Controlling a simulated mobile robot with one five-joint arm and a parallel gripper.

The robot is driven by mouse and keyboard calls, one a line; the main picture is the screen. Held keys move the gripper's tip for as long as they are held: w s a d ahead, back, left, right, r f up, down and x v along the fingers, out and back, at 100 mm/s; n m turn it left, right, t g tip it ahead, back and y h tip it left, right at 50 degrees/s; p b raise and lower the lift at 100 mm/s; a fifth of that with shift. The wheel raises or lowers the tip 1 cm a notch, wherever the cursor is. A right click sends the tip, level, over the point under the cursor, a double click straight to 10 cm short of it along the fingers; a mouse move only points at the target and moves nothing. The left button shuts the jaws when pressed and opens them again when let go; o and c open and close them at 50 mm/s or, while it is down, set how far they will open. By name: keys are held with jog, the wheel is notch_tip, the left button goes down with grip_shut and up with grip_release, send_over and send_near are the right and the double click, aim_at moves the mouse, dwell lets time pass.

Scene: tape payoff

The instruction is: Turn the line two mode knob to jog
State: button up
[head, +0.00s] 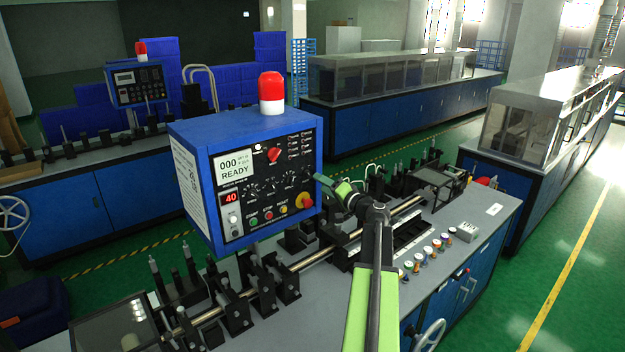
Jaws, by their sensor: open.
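A blue control box (245,165) with a red-topped beacon (272,90) stands over the near bench. Its front panel has a red rotary knob (273,155) and a row of small black knobs, one of them at the middle (271,186). The knob labels are too small to read, so I cannot tell which is the line two mode knob or where it points. A screen (234,165) reads "000" and "READY". My gripper (321,179) is open at the panel's right edge, to the right of the knobs. Its far jaw is hard to make out.
A red emergency button (304,201) and several small push buttons sit below the knobs. A second blue control box (137,84) stands on the back-left bench. A metal shaft (320,255) and black brackets run along the near bench (470,215). Green floor lies open at right.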

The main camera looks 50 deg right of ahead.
aim_at(309, 176)
jog(key=w, duration=0.6)
jog(key=shift+w+d, duration=0.15)
jog(key=shift+d, duration=0.2)
grip_shut()
